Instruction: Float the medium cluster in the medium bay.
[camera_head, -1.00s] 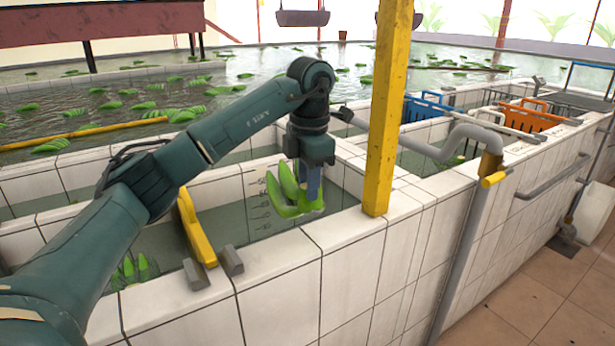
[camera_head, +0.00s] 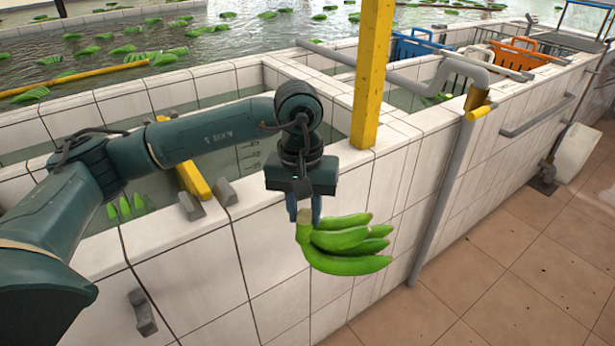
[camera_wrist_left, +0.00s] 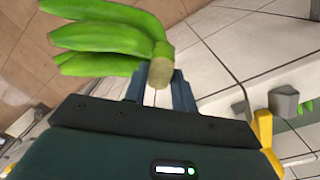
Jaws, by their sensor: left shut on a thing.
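A green banana cluster (camera_head: 345,245) hangs from my left gripper (camera_head: 304,212), whose blue fingers are shut on its cut stem. The cluster is in the air in front of the white tiled wall, outside the bays, with its fruit pointing right. In the left wrist view the cluster (camera_wrist_left: 105,38) and its pale stem end show between the fingers (camera_wrist_left: 160,82). I cannot tell which bay is the medium one. My right gripper is not in view.
A yellow post (camera_head: 370,80) rises from the wall. A grey pipe (camera_head: 440,75) and blue and orange crates (camera_head: 515,55) lie right. Tiled floor (camera_head: 480,260) is clear.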

